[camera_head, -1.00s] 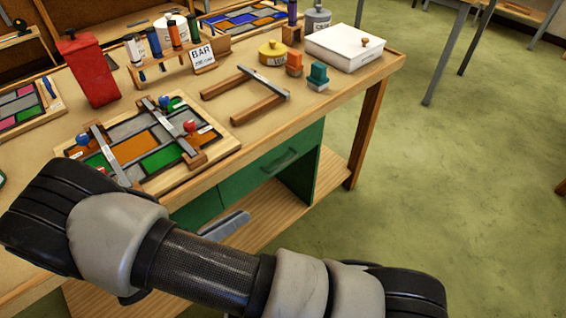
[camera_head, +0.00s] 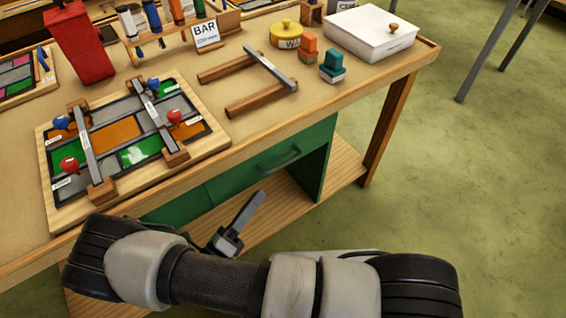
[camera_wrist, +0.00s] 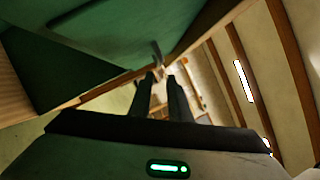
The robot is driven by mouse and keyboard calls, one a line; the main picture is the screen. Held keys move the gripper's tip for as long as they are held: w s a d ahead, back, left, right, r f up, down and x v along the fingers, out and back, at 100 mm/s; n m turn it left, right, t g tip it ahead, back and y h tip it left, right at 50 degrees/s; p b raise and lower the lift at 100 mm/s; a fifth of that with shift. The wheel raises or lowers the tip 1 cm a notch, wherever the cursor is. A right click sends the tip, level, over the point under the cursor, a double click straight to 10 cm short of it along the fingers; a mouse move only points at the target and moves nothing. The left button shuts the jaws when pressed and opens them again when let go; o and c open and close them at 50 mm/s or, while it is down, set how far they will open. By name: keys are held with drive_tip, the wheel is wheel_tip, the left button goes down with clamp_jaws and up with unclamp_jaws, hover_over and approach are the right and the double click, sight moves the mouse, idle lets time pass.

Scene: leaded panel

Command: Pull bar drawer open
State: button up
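A green drawer (camera_head: 250,170) sits under the bench top in the head view, its front flush with the cabinet. Its green bar handle (camera_head: 278,160) is on the right part of the front. My gripper (camera_head: 252,208) is in front of and below the drawer, apart from the handle, with its fingers pointing up and right. In the wrist view the two dark fingers (camera_wrist: 162,80) stand apart with nothing between them. The green cabinet front (camera_wrist: 100,30) fills the upper left there, and a thin handle-like piece (camera_wrist: 157,52) shows just beyond the fingertips.
The bench top (camera_head: 330,110) overhangs the drawer, and a wooden lower shelf (camera_head: 270,215) lies below it. A leaded panel (camera_head: 130,140), a BAR sign (camera_head: 206,35) and a white box (camera_head: 368,35) are on top.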

sight(282, 164)
drive_tip(key=x, duration=1.2)
drive_tip(key=shift+w+d+r, duration=0.1)
drive_tip(key=shift+w+d, duration=0.1)
drive_tip(key=shift+w, duration=0.05)
clamp_jaws()
